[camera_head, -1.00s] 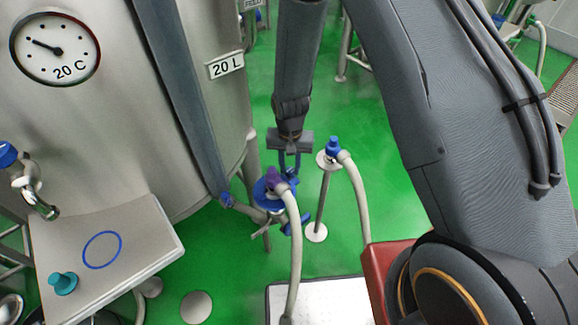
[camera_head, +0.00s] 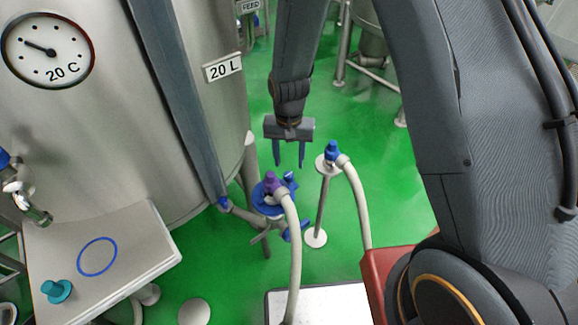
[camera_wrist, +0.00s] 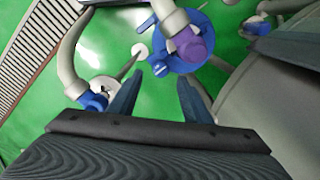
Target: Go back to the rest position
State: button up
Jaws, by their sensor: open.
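My gripper (camera_head: 289,153) is open and empty in the head view, with its two blue fingers pointing down. It hangs above and slightly behind the purple hose coupling (camera_head: 272,183), apart from it. In the wrist view my gripper (camera_wrist: 167,92) shows both fingers spread, with green floor between them. The purple coupling (camera_wrist: 192,45) with its grey hose sits at the blue round fitting (camera_wrist: 165,60) beyond the fingertips.
A blue hose end (camera_head: 332,151) rests on a thin stand to the right of my gripper. The steel tank (camera_head: 130,110) rises at the left, with a shelf (camera_head: 130,250) holding a teal knob (camera_head: 57,290). Green floor (camera_head: 400,190) is open at the right.

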jog(key=shift+r, duration=0.75)
jog(key=s+d+r+n, duration=0.2)
jog(key=s+d+r, duration=1.2)
jog(key=r, duration=0.3)
jog(key=shift+s+d+r+t, duration=0.2)
jog(key=shift+d+t, duration=0.1)
